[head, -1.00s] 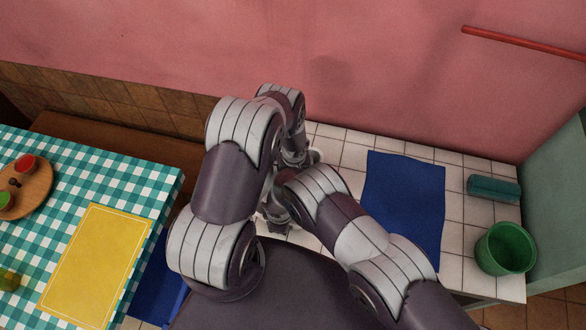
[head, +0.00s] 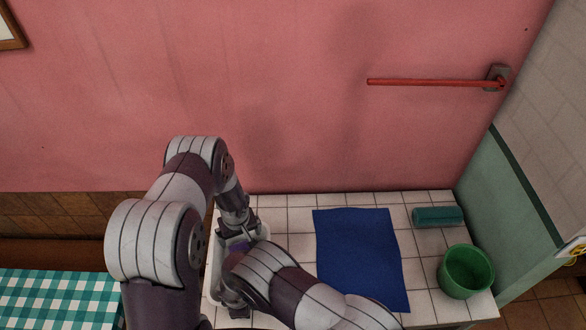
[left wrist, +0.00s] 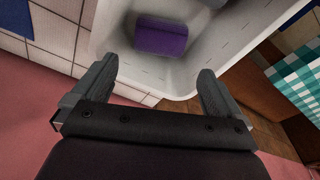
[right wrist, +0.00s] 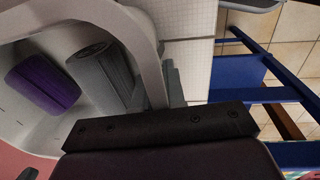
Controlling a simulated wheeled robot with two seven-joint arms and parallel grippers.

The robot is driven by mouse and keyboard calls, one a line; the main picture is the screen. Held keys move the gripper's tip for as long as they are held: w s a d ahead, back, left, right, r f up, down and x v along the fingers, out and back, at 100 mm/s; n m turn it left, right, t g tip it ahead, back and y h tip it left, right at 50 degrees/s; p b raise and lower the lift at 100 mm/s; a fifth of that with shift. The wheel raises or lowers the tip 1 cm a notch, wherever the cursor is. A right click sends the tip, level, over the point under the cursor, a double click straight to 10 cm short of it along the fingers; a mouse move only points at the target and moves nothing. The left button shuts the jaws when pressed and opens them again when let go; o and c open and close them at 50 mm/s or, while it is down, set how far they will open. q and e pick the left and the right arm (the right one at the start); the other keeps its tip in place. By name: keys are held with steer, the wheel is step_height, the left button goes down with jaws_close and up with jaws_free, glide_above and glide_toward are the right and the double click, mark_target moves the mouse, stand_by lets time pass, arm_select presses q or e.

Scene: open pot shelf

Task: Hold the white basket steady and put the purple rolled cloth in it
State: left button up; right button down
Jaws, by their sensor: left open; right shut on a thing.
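The white basket (head: 263,233) stands at the left end of the tiled counter, partly hidden by my arms in the head view. The purple rolled cloth (left wrist: 160,38) lies inside it on the bottom; it also shows in the right wrist view (right wrist: 43,84). My left gripper (left wrist: 150,92) is open and empty at the basket's far rim, apart from the cloth. My right gripper (right wrist: 132,58) is shut on the basket's near wall, one finger inside and one outside.
A blue cloth (head: 360,255) lies flat on the counter right of the basket. A red rail (head: 430,83) is on the pink wall. A checkered table (head: 60,298) is at the left.

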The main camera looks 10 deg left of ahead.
steer(key=c, duration=1.1)
jaws_free()
steer(key=shift+c, duration=0.2)
